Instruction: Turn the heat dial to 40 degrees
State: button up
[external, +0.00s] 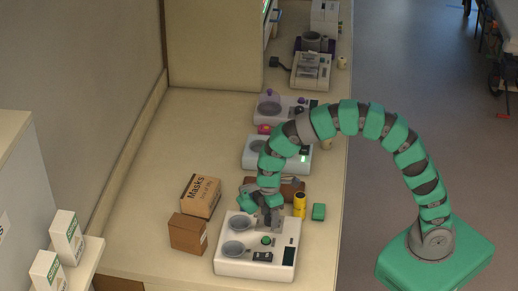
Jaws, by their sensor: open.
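A white heating device (228,265) with two round grey wells stands at the front of the counter. A small green round knob (266,240), which looks like the heat dial, sits on its top right of the wells. Its markings are too small to read. My gripper (269,225) points down at the back of this device, close behind the knob. It is open and appears empty. I cannot tell whether its fingers touch the device; the arm's end hides part of its back edge.
A masks box (201,196) and a brown carton (188,233) stand left of the device. A yellow bottle (299,206) and a green block (319,212) are close at the right. More white devices (292,158) stand farther back. The counter's left middle is clear.

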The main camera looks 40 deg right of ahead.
aim_at(269, 216)
jog(key=shift+f, duration=0.25)
jog(key=c, duration=1)
jog(key=shift+o, duration=0.2)
jog(key=shift+m, duration=0.6)
jog(key=o, duration=1)
jog(key=shift+c, duration=0.2)
jog(key=shift+r, duration=0.15)
notch_tip(269, 216, up, 13)
jog(key=b, duration=0.1)
jog(key=shift+w+r, duration=0.2)
jog(key=shift+w, duration=0.1)
